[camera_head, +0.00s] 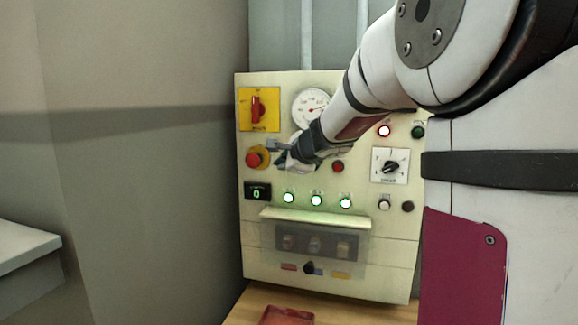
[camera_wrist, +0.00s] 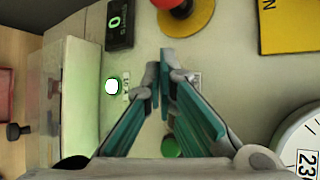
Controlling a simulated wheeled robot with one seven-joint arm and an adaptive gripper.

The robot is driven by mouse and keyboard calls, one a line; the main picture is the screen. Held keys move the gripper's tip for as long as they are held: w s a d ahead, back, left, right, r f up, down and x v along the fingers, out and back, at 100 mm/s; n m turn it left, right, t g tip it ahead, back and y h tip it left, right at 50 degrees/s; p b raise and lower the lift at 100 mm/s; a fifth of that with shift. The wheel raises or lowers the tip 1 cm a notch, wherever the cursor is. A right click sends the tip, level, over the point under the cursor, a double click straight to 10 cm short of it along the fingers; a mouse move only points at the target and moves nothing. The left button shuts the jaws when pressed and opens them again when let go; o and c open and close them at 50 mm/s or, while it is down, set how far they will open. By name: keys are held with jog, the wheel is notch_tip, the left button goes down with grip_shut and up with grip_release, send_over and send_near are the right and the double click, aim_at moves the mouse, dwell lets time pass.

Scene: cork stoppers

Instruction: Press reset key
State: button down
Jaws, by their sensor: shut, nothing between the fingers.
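A cream control panel (camera_head: 258,228) stands upright in front of me; I cannot read which key is marked reset. My gripper (camera_head: 284,162) is shut and empty, its teal fingertips (camera_wrist: 164,64) close to the panel, right of the red mushroom button (camera_head: 254,157) on its yellow disc. Whether they touch the panel I cannot tell. A small pale label (camera_wrist: 194,78) shows beside the fingertips; what it marks is hidden. A green button (camera_wrist: 171,147) shows between the fingers in the wrist view. A red button (camera_head: 338,167) is right of my gripper.
A display (camera_head: 257,192) reads 0, beside three green-lit round lamps or buttons (camera_head: 316,200). A ledge (camera_head: 315,217) juts out below them. A yellow-plated red switch (camera_head: 258,108), a gauge (camera_head: 311,104) and a dial (camera_head: 390,167) surround my arm. A red tray (camera_head: 286,316) lies below.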

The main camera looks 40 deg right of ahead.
jog(key=shift+w+d, duration=0.15)
jog(key=shift+d, duration=0.05)
dwell(0.3)
jog(key=shift+a, duration=0.1)
dwell(0.3)
jog(key=shift+s+a+b, duration=0.3)
jog(key=shift+s+a, duration=0.25)
jog(key=shift+s+a+b, duration=0.15)
jog(key=shift+s+a, duration=0.65)
jog(key=shift+a, duration=0.2)
jog(key=shift+s+a+b, duration=0.15)
jog(key=shift+s+a, duration=0.6)
jog(key=shift+a, duration=0.25)
jog(key=shift+a, duration=0.1)
